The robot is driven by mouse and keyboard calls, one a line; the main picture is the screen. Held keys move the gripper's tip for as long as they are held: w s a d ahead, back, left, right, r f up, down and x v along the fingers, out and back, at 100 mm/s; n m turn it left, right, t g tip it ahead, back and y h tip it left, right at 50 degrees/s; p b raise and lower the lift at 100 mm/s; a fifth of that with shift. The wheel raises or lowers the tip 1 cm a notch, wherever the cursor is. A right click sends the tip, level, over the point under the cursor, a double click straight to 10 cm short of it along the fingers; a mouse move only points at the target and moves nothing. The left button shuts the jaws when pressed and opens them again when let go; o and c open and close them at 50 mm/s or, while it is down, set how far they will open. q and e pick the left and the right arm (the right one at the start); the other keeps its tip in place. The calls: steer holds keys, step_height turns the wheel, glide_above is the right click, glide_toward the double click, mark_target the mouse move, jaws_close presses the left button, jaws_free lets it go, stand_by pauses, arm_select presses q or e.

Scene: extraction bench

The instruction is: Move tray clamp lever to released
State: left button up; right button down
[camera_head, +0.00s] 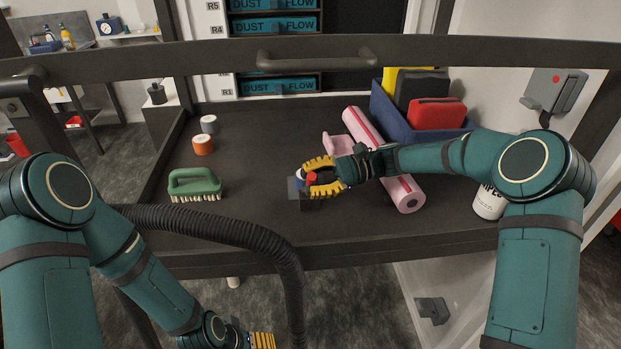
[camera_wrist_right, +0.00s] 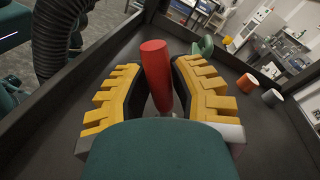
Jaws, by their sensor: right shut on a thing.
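The tray clamp lever has a red handle (camera_wrist_right: 157,78) that stands up between the fingers of my right gripper (camera_wrist_right: 160,95) in the right wrist view. In the head view the red handle (camera_head: 311,178) shows as a small red end above a dark clamp block (camera_head: 309,204) near the tray's front edge. My right gripper (camera_head: 322,177) is shut on the handle from the right, and its yellow fingers hide part of the clamp. My left gripper (camera_head: 262,341) is low at the bottom edge, away from the tray; only part of its yellow fingers shows.
On the dark tray (camera_head: 255,135) are a green brush (camera_head: 194,183), an orange roll (camera_head: 203,144), a grey roll (camera_head: 209,124), a pink roll (camera_head: 408,195) and a blue bin (camera_head: 389,108). A black hose (camera_head: 240,226) crosses the front. The tray's middle is clear.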

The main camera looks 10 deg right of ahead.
steer(key=shift+s+f+n+b, duration=0.4)
steer(key=shift+s+n, duration=0.1)
steer(key=shift+n, duration=0.2)
steer(key=c, duration=0.7)
jaws_free()
steer(key=shift+c, duration=0.2)
steer(key=w+d+r, duration=0.1)
steer(key=w+d, duration=0.1)
steer(key=d, duration=0.9)
steer(key=shift+d+r, duration=0.2)
steer(key=shift+d, duration=0.2)
